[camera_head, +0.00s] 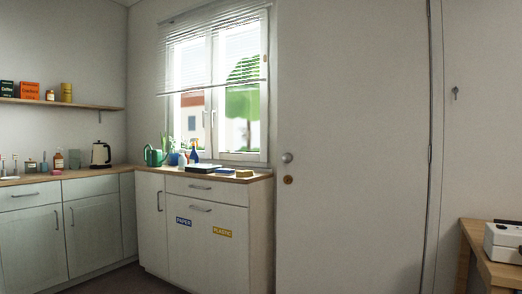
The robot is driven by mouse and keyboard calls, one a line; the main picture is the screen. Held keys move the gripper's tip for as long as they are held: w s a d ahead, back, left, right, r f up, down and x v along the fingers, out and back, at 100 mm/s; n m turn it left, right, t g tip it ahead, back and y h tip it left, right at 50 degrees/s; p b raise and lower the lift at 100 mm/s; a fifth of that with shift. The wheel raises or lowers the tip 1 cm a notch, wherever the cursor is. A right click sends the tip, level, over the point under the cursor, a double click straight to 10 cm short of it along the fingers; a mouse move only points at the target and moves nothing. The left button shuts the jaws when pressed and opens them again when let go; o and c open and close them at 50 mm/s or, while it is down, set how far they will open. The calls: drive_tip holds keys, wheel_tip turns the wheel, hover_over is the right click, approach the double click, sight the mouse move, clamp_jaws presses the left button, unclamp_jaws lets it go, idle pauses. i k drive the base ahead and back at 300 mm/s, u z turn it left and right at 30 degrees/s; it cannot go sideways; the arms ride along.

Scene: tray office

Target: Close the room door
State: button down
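The room door (352,150) is a tall, plain, light panel in the right half of the view. It has a round knob (287,158) and a brass-coloured lock (288,180) near its left edge. Its right edge meets a dark vertical gap beside the wall. Its left edge cuts across the view of the counter and window, so the door seems to stand open into the room. No doorway opening is visible. My gripper is not in view.
A counter with cabinets (207,219) stands left of the door, under a window (215,90). A wooden table (475,242) with a white device (505,243) is at the lower right. A small hook or key (455,93) is on the right wall. Little floor shows.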

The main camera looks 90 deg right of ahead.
sight(355, 149)
drive_tip(key=z, duration=1.2)
drive_tip(key=i, duration=1.7)
drive_tip(key=z, duration=2.7)
drive_tip(key=i, duration=1.05)
drive_tip(key=z, duration=0.05)
